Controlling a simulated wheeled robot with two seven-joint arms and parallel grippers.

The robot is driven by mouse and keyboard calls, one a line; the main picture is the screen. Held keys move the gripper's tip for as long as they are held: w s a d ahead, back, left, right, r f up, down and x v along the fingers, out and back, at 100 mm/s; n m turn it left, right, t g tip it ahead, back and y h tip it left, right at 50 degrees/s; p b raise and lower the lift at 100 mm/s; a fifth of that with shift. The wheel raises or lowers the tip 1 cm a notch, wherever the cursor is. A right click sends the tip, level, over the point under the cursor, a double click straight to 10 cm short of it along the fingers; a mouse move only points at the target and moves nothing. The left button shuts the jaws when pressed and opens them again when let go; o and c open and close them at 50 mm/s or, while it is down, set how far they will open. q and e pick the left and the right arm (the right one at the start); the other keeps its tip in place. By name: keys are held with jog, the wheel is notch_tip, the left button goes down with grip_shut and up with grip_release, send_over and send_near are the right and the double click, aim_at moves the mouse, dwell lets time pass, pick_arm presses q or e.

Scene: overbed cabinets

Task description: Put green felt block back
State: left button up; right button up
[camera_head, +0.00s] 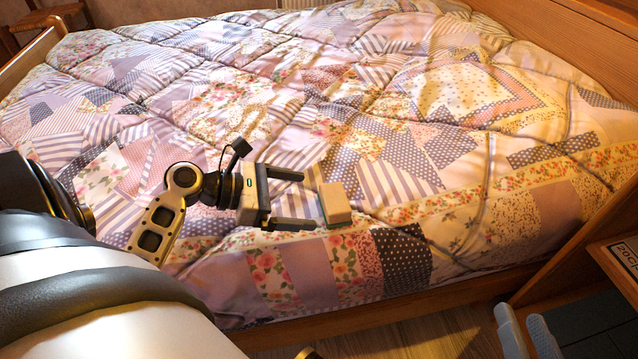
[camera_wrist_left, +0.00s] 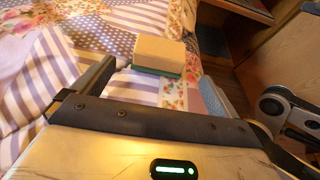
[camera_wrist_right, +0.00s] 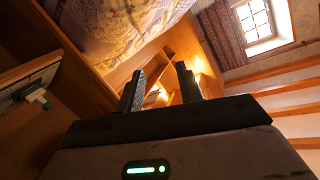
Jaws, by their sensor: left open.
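The felt block (camera_head: 336,203) is beige with a thin green underside. It lies on the patchwork quilt near the bed's front edge. It also shows in the left wrist view (camera_wrist_left: 159,52), just past and between the fingertips. My left gripper (camera_head: 308,200) is open and empty, low over the quilt, its fingers pointing at the block's left side. I cannot tell whether a finger touches it. My right gripper (camera_wrist_right: 160,68) is open and empty, away from the block. In the head view, only its fingers show at the lower right.
The quilt (camera_head: 270,110) is bunched and uneven around the block. A wooden bed rail (camera_head: 400,305) runs along the front. A wooden panel (camera_head: 575,265) rises at the right, near a shelf edge with a dark label (camera_head: 627,258). A window (camera_wrist_right: 254,20) shows in the right wrist view.

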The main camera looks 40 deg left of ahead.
pick_arm(q)
jog(key=p+v, duration=0.1)
jog(key=v, duration=0.4)
jog(key=shift+s+a, duration=0.15)
pick_arm(e)
jog(key=shift+s+d+f+n+g+h, duration=0.15)
jog(key=shift+d+f+n+g+h, duration=0.05)
jog(key=shift+f, duration=0.2)
jog(key=shift+s+d+f+n+g+h, duration=0.1)
jog(key=shift+d+f+n+g+h, duration=0.1)
jog(key=shift+f, duration=0.2)
